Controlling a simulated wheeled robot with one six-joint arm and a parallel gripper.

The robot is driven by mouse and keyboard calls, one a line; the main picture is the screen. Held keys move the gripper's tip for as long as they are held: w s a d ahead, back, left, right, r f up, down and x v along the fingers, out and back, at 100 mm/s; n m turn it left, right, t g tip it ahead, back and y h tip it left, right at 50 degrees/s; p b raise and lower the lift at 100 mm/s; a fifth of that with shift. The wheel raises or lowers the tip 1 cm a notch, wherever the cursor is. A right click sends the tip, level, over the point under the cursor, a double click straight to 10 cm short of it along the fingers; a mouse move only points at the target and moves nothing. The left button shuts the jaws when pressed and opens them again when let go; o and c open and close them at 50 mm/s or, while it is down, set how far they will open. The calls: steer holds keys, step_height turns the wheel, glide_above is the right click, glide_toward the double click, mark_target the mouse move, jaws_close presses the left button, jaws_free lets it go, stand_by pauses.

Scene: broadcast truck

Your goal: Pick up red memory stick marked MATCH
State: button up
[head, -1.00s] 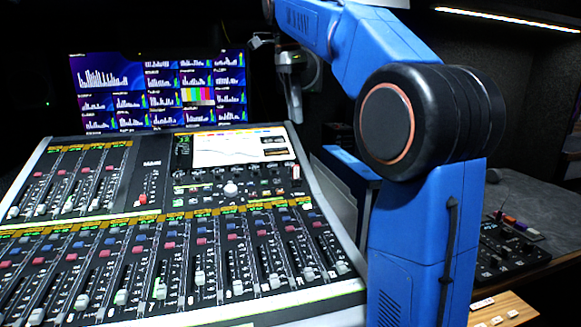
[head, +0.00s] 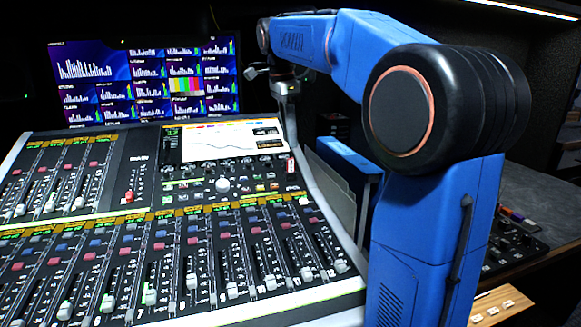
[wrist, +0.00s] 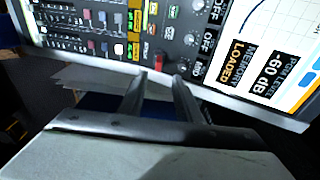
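A small red piece, likely the memory stick (head: 291,166), stands at the right edge of the mixing console beside its screen in the head view. Its marking is too small to read. In the wrist view a small red thing (wrist: 160,59) shows at the console edge, just beyond and between my fingertips. My gripper (wrist: 159,77) is open, with a clear gap between its two fingers and nothing held. It appears short of the red thing, apart from it. In the head view my arm reaches above the console's far right corner.
The mixing console (head: 100,218) fills the left, with faders and a lit screen (head: 232,140). A monitor wall (head: 150,80) stands behind it. Grey and blue folders (head: 345,160) stand right of the console. A dark control panel (head: 512,243) sits on the right-hand desk.

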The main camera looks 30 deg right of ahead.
mark_target(291, 159)
steer(key=shift+s+d+f, duration=0.1)
steer(key=shift+f, duration=1.8)
steer(key=shift+s+f, duration=0.1)
steer(key=shift+f, duration=1.8)
jaws_close()
